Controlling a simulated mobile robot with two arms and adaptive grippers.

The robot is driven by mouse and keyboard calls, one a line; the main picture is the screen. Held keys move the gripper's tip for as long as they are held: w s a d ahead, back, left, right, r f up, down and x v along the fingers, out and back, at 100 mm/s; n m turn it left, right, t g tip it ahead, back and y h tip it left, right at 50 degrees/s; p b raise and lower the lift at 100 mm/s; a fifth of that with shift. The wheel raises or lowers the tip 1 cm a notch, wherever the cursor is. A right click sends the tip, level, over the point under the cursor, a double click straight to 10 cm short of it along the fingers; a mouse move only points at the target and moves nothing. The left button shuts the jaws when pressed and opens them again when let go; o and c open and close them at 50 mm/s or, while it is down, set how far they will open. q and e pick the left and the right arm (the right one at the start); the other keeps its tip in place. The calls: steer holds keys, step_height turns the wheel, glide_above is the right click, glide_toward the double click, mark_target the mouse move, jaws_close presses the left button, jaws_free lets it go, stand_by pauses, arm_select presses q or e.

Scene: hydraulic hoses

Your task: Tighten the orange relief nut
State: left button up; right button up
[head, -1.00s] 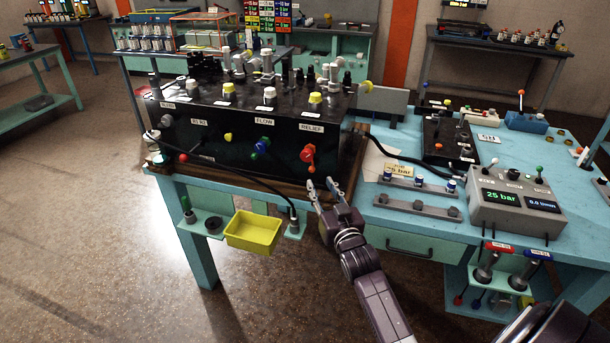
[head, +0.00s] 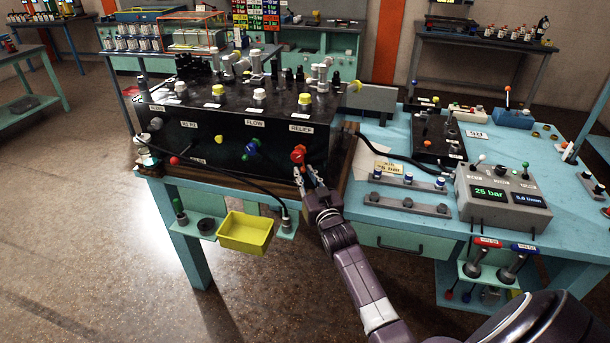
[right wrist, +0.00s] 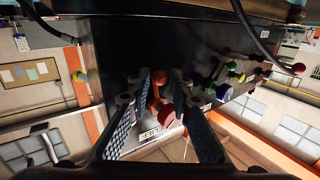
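The black manifold block (head: 215,150) stands on the blue bench, with the RELIEF label (head: 301,129) at the right of its front face. Below the label is a red relief knob (head: 298,154); it also shows in the right wrist view (right wrist: 166,116). In that view an orange rounded part (right wrist: 158,76) shows beside it, between the fingers; its shape is partly hidden. My right gripper (head: 309,174) is open, its fingertips just below the knob in the head view. In the right wrist view its fingers (right wrist: 160,92) are apart; contact cannot be told. My left gripper is not in view.
A yellow tray (head: 247,232) hangs at the bench front, left of my right arm. A black hose (head: 225,183) runs across the block's front. A gauge box (head: 505,195) reading 25 bar stands at right. Blue-green and other knobs (head: 251,148) sit left of the relief knob.

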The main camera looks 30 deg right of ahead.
mark_target(288, 158)
jaws_close()
steer(key=shift+w+f+b, duration=0.1)
steer(key=shift+f+b, duration=0.15)
steer(key=shift+b, duration=0.3)
steer(key=m+t+h+b, duration=0.1)
steer(key=m+b, duration=0.1)
steer(key=b, duration=0.1)
steer(key=w+a+m+b, duration=0.1)
steer(key=m+b, duration=0.1)
steer(key=b, duration=0.2)
steer(key=w+a+m+t+h+b, duration=0.1)
steer(key=m+b, duration=0.1)
steer(key=b, duration=0.2)
steer(key=shift+w+a+f+t+h, duration=0.15)
steer(key=shift+w+f+t+h, duration=0.1)
steer(key=shift+f+t+h, duration=0.05)
steer(key=shift+w+a+r+m+h+b, duration=0.15)
steer(key=shift+m+h+b, duration=0.1)
steer(key=shift+m+b, duration=0.25)
steer(key=shift+w+a+r+m+h+b, duration=0.1)
steer(key=shift+m+h+b, duration=0.15)
steer(key=shift+m+b, duration=0.25)
steer(key=shift+w+r+m+h, duration=0.15)
steer(key=shift+m+h, duration=0.15)
steer(key=shift+m, duration=0.2)
steer(key=shift+o, duration=2.2)
jaws_free()
